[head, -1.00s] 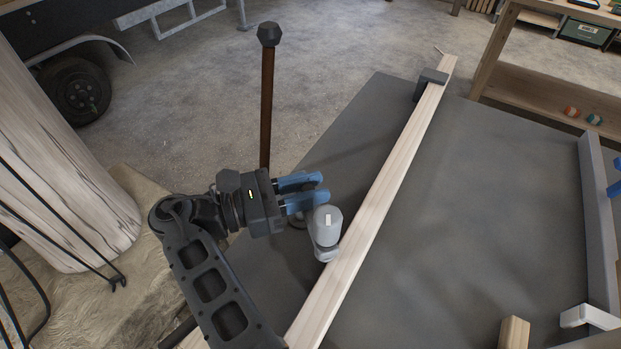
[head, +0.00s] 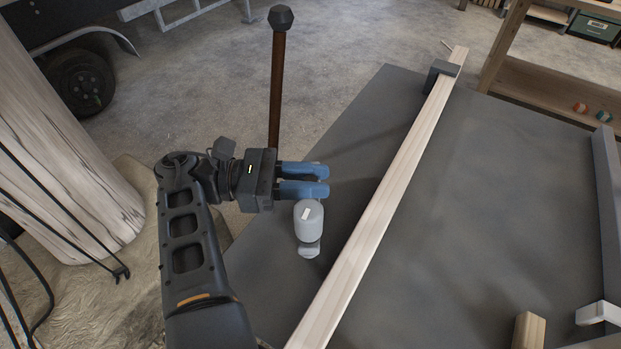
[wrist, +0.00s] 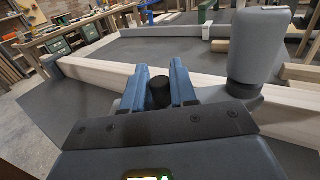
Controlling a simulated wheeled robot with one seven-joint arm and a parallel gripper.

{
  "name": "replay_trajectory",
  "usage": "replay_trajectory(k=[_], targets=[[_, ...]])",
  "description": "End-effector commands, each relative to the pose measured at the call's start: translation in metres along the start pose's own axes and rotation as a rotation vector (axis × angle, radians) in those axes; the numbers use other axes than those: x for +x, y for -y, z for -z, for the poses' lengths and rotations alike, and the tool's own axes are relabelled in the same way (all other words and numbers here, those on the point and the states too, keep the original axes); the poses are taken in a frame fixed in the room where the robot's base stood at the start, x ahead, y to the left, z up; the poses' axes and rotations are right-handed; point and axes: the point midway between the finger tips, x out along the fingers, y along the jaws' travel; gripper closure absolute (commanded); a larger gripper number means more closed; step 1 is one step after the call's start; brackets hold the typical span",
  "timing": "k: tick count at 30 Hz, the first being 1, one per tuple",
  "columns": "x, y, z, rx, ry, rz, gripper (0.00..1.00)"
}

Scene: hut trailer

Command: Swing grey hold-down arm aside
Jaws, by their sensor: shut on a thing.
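The grey hold-down arm (head: 308,222) has a thick rounded upright end with a pale mark on top and a small foot below. In the head view it stands just left of the long pale wooden plank (head: 385,205), with a narrow gap between them. My gripper (head: 327,181) comes in from the left, its blue fingers shut on the hold-down arm. In the wrist view, the hold-down arm (wrist: 258,50) rises to the right of the fingers, and a dark round peg (wrist: 160,93) shows between them. The exact contact at the fingertips is partly hidden.
The plank lies along the grey table (head: 470,190), with a dark grey block (head: 443,72) at its far end. A grey rail (head: 606,180) and a short wooden piece (head: 528,330) are at right. A brown post with a dark head (head: 278,80) stands behind my gripper.

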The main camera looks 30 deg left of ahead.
Motion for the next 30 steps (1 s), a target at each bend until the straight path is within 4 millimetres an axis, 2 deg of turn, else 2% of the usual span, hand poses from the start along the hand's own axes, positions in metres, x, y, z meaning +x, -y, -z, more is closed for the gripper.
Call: replay_trajectory(k=[15, 16, 18, 21, 30], targets=[[0.0005, 0.0010, 0.0013, -0.003, 0.001, 0.011, 1.00], [0.0005, 0.0010, 0.0013, -0.003, 0.001, 0.011, 0.70], [0.0005, 0.0008, 0.0011, -0.002, 0.001, 0.011, 0.64], [0.0004, 0.0006, 0.0008, -0.002, 0.001, 0.010, 0.55], [0.0002, 0.0002, 0.0003, -0.001, 0.000, 0.009, 0.55]])
